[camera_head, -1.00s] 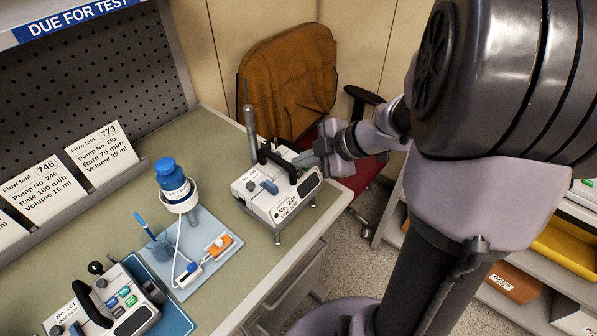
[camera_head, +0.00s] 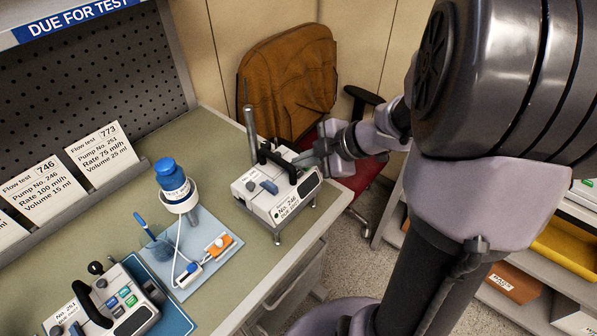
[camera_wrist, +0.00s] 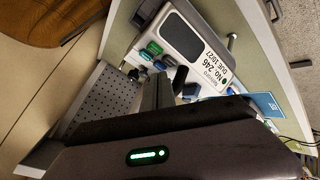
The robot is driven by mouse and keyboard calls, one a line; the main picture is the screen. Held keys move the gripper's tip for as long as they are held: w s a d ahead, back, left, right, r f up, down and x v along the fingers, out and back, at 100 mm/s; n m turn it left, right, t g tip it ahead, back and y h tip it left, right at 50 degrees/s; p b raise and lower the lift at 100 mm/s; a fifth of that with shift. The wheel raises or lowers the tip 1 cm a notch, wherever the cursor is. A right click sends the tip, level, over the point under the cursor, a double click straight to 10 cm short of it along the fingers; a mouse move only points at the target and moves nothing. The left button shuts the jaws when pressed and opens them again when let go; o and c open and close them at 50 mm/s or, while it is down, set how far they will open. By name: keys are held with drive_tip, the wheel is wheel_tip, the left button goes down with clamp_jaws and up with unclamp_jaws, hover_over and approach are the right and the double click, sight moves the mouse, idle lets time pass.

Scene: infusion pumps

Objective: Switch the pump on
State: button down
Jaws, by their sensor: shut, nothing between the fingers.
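The white pump labelled No. 246 (camera_head: 262,203) stands on small legs near the right end of the bench, with a black carry handle on top. In the wrist view the pump (camera_wrist: 215,75) shows a blank grey display and several blue and green buttons (camera_wrist: 152,52). My gripper (camera_head: 303,160) is shut and empty, with its fingers at the far right side of the pump by the handle. The wrist view shows the closed fingers (camera_wrist: 163,90) pointing at the pump's button side. Whether they touch it is hidden.
A blue-capped bottle (camera_head: 172,178) in a white holder stands over a pale tray (camera_head: 190,288). Flow-test cards (camera_head: 103,150) line the back. A brown chair (camera_head: 285,85) is behind the bench end.

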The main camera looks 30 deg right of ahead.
sight(302, 176)
drive_tip(key=shift+f, duration=0.1)
drive_tip(key=shift+f, duration=0.3)
drive_tip(key=shift+f, duration=0.5)
idle(0.8)
drive_tip(key=shift+r+p, duration=0.95)
drive_tip(key=shift+p, duration=0.35)
wheel_tip(302, 176, up, 5)
drive_tip(key=p, duration=0.6)
